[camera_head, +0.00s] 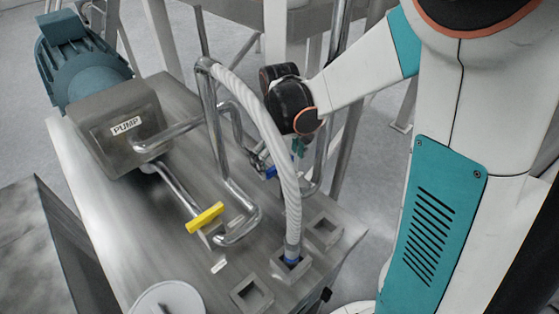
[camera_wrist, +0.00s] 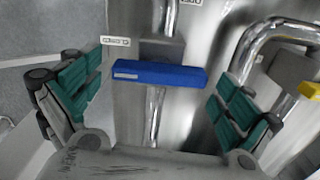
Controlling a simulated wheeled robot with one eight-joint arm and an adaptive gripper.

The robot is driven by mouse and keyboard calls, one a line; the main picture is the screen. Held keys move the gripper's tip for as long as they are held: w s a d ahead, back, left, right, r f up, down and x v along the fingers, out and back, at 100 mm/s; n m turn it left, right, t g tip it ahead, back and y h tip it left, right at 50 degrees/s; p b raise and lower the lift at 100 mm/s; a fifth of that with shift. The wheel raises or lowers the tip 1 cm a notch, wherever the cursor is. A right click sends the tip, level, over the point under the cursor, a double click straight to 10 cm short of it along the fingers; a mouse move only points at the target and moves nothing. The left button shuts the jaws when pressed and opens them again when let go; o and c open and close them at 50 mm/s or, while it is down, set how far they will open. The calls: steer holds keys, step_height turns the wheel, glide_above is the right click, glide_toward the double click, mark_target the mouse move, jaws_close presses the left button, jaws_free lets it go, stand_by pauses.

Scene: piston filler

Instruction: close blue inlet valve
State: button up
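The blue inlet valve handle (camera_wrist: 160,74) is a blue bar lying crosswise over a vertical steel pipe in the wrist view. My gripper is open and holds nothing. In the head view the blue handle (camera_head: 271,172) shows only as a small patch by my gripper (camera_head: 285,155), partly hidden by the arm and hose. A small white label (camera_wrist: 116,41) is left of the handle in the wrist view.
A yellow valve handle (camera_head: 205,217) sits on a pipe to the left. A ribbed white hose (camera_head: 268,130) arches close to my gripper and ends in a square socket. Bent steel pipes (camera_head: 215,130) and the pump (camera_head: 125,127) stand on the metal table.

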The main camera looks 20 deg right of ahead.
mark_target(279, 164)
steer(key=shift+r, duration=0.1)
step_height(279, 164, up, 12)
stand_by(0.7)
steer(key=shift+s+a, duration=0.1)
